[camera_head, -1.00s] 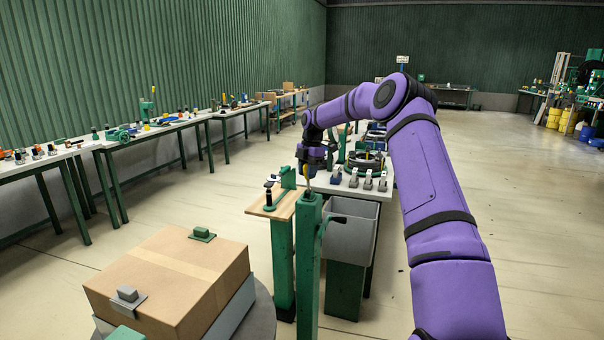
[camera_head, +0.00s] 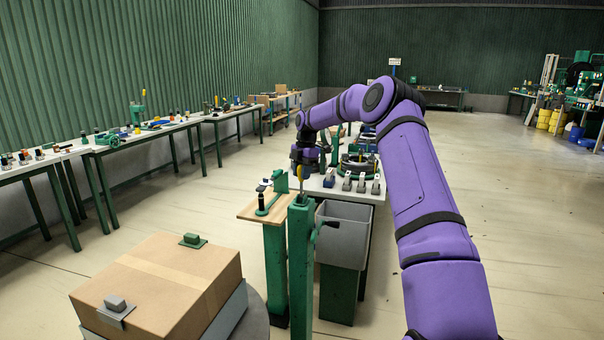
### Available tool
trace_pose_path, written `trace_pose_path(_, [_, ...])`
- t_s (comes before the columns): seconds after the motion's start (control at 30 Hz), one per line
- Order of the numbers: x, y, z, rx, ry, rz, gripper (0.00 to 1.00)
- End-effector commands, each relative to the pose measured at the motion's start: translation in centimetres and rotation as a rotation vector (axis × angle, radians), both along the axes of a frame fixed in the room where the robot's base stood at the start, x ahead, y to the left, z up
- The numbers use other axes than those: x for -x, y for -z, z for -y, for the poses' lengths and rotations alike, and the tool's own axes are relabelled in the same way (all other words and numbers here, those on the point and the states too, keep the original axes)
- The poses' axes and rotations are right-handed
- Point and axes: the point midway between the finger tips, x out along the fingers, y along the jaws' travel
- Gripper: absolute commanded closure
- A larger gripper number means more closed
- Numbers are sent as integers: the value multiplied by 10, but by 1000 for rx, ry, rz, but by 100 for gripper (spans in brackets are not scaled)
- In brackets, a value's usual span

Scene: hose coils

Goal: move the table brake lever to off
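A green post (camera_head: 300,255) stands in the middle foreground. A thin lever with a yellow grip (camera_head: 300,172) rises at its top; I take it to be the table brake lever, but no marking is readable. My gripper (camera_head: 301,176) points down at the lever's upper end, right at the yellow grip. The dark fingers are small and overlap the lever, so I cannot tell whether they touch it or are closed on it. A round turntable (camera_head: 257,325) shows at the lower left, carrying a cardboard box (camera_head: 165,280).
A grey bin (camera_head: 343,250) stands right of the post. A small wooden stand (camera_head: 250,212) with a black-handled tool is at its left. A white table (camera_head: 372,197) with several clamps and hose coils lies behind. Open floor (camera_head: 540,240) is at the right.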

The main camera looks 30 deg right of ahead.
Motion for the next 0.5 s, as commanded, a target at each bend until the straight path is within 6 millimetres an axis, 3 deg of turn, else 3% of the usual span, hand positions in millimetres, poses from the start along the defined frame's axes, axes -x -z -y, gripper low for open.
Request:
trace_pose_path(0.03, [-1, -1, 0, 2, 0, 6, 66])
trace_pose_path(0.13, [-1, 0, 0, 1, 0, 4, 43])
trace_pose_path(0.5, [-1, -4, 1, 2, 0, 2, 43])
